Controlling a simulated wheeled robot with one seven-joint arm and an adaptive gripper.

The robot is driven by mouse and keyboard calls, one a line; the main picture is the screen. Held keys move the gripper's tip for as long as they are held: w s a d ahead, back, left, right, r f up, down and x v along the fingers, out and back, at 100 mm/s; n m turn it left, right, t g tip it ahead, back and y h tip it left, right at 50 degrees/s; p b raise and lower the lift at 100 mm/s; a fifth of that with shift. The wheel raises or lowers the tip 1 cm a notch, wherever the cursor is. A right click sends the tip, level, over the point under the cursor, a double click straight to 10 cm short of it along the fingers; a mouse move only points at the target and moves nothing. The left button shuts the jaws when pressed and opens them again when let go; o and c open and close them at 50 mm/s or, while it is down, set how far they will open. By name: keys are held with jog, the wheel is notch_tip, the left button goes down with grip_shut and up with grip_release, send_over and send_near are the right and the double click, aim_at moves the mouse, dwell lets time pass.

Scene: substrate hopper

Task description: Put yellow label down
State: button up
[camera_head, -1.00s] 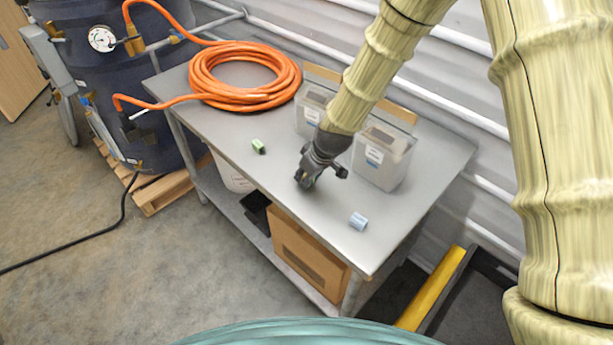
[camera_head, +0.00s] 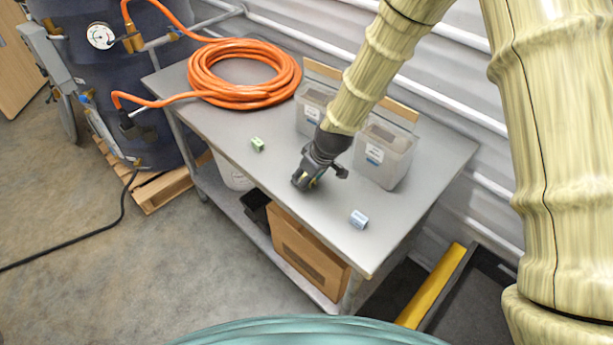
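My gripper (camera_head: 304,181) is low over the middle of the grey table (camera_head: 428,160), pointing down. A small yellow patch, the yellow label (camera_head: 314,183), shows between its dark fingers. The fingers hide most of it. I cannot tell whether it touches the tabletop. A small green label block (camera_head: 258,144) lies on the table to the left of my gripper. A small blue label block (camera_head: 358,219) lies to the right, near the front edge.
Two clear bins, one left (camera_head: 311,112) and one right (camera_head: 384,155), stand behind my gripper. A coiled orange hose (camera_head: 208,85) covers the table's back left. A cardboard box (camera_head: 305,255) is on the lower shelf. The tabletop around the label blocks is clear.

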jog(key=shift+w+r, duration=0.1)
jog(key=shift+r, duration=0.6)
jog(key=b+v, duration=0.2)
jog(key=v, duration=0.9)
jog(key=shift+r+b, duration=0.35)
